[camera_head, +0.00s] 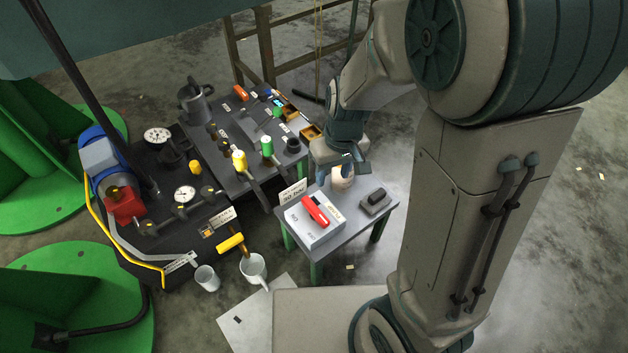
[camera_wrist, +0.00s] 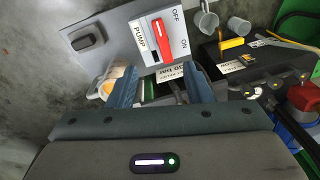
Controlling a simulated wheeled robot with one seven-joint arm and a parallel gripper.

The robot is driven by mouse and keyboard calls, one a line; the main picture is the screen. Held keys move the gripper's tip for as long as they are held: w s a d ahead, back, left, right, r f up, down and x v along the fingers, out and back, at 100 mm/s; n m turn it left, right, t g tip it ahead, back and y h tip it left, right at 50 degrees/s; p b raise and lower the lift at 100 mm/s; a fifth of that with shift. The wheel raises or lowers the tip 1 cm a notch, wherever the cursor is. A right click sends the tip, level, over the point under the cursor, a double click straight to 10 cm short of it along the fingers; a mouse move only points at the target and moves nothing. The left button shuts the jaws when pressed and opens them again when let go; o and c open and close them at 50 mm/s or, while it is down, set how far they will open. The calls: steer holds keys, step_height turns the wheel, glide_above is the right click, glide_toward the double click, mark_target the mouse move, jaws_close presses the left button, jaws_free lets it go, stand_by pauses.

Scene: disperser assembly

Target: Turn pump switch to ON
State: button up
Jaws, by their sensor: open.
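The pump switch is a white box (camera_head: 313,228) on a small grey table, with a red lever (camera_head: 316,210) on its top. In the wrist view the box (camera_wrist: 144,50) bears the words PUMP, OFF and ON, and the red lever (camera_wrist: 162,40) lies along it between the OFF and ON side. I cannot tell surely which position the lever is in. My gripper (camera_head: 343,168) is above the back of the small table, apart from the lever. In the wrist view its two fingers (camera_wrist: 162,88) are spread with nothing held, just short of the box.
A pale jar (camera_head: 342,180) stands close under my gripper. A dark block (camera_head: 375,200) lies at the table's right. A "90 bar" sign (camera_head: 293,192) stands behind the box.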

mark_target(315, 210)
steer(key=w+a+f+b, duration=0.1)
steer(key=f+b, duration=0.1)
steer(key=f, duration=0.4)
steer(key=w+a+f+n+b, duration=0.1)
steer(key=f+b, duration=0.1)
steer(key=f, duration=0.5)
steer(key=w+a+f+n+h+b, duration=0.1)
steer(key=f+b, duration=0.1)
steer(key=f, duration=0.5)
steer(key=shift+a+f, duration=0.25)
steer(key=shift+a, duration=0.15)
steer(key=c, duration=1)
